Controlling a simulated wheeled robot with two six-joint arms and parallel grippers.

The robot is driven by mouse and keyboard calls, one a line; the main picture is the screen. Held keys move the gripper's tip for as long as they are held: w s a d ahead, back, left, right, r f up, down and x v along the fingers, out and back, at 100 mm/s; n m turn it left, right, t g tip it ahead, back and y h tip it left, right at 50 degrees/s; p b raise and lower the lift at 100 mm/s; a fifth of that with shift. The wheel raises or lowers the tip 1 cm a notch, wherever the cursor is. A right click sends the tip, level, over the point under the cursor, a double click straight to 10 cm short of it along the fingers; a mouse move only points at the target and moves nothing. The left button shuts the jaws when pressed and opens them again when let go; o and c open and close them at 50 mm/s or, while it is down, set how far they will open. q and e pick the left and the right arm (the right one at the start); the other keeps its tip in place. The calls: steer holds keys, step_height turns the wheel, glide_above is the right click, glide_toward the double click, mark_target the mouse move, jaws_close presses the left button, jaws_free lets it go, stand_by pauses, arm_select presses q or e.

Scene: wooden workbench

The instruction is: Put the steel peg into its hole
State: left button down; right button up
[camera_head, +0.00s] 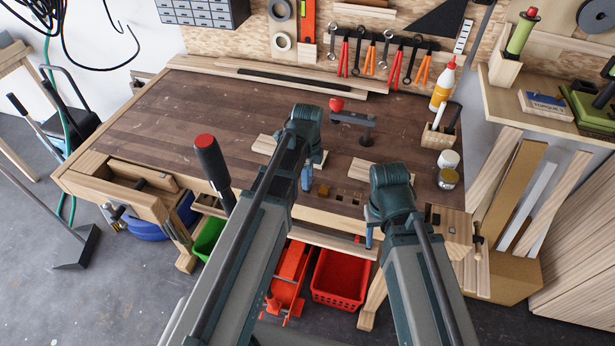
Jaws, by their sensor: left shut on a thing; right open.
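My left gripper (307,182) is low over the front middle of the workbench (220,105), pointing down. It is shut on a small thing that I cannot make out. The steel peg cannot be picked out; my gripper and arm may hide it. I cannot tell which opening is the peg's hole. My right gripper (369,238) is open and apart, in front of the bench edge; my arm partly hides it.
Pale wooden pieces (264,144) (361,169) lie nearby. Cans (448,158), a wooden holder (437,137) and a glue bottle (443,85) stand at the right. The bench's left half is clear.

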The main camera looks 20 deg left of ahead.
arm_select(q)
steer(key=shift+f+b, duration=0.6)
steer(key=shift+f, duration=0.1)
steer(key=shift+f, duration=0.1)
steer(key=shift+c, duration=2.2)
jaws_free()
step_height(320, 180, up, 14)
steer(key=p, duration=1.3)
steer(key=shift+p, duration=0.35)
